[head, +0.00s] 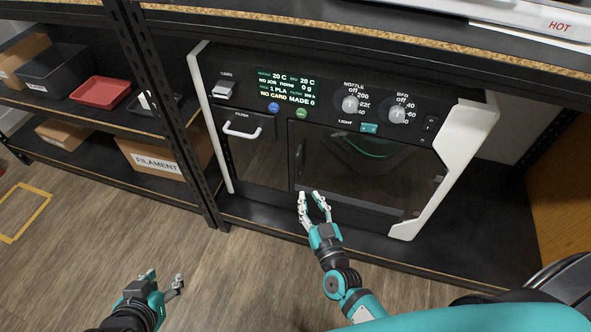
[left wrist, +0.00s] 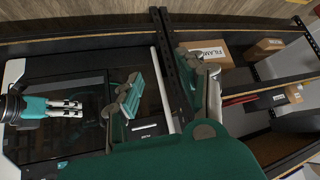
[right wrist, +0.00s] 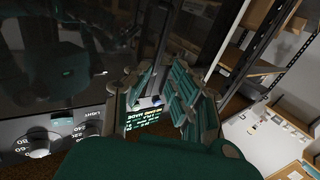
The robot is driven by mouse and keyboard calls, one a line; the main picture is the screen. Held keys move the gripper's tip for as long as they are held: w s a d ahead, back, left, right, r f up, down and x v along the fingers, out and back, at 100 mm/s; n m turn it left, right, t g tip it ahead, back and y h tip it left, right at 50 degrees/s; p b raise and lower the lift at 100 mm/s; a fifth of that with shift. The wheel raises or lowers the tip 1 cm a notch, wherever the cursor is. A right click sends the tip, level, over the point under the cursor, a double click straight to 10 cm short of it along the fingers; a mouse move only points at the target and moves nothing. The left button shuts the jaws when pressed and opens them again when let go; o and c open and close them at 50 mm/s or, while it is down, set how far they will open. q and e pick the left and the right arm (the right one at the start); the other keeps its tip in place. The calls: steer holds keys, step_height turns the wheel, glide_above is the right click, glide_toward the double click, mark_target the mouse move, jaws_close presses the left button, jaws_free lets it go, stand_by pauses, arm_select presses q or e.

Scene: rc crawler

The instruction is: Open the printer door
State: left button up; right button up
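The printer (head: 335,75) stands on a dark shelf, with its display and knobs along the top. Its dark-windowed door (head: 365,165) looks shut, and a dark upright handle (head: 298,160) runs down the door's left side. My right gripper (head: 312,194) is open in front of the door's lower left, just below the handle; contact cannot be told. In the right wrist view a dark upright bar shows beyond the open fingers (right wrist: 160,95). My left gripper (head: 163,280) is open and empty over the floor, low and left of the printer. It is also open in the left wrist view (left wrist: 165,85).
A filament drawer with a white handle (head: 242,130) is left of the door. A black rack post (head: 175,120) stands left of the printer. Left shelves hold a red tray (head: 100,91) and a filament box (head: 155,160). The wooden floor in front is clear.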

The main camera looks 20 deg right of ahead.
mark_target(298, 170)
steer(key=w+b, duration=0.2)
steer(key=w, duration=0.8)
steer(key=shift+w+f, duration=0.1)
steer(key=shift+w, duration=0.25)
arm_select(q)
steer(key=w+d+r+t+h, duration=0.2)
steer(key=w+d+r+t, duration=0.1)
steer(key=w+r+t, duration=0.4)
steer(key=shift+w+d+r, duration=0.15)
steer(key=shift+w+r, duration=0.1)
steer(key=shift+r, duration=0.8)
arm_select(e)
steer(key=shift+w, duration=0.45)
jaws_close()
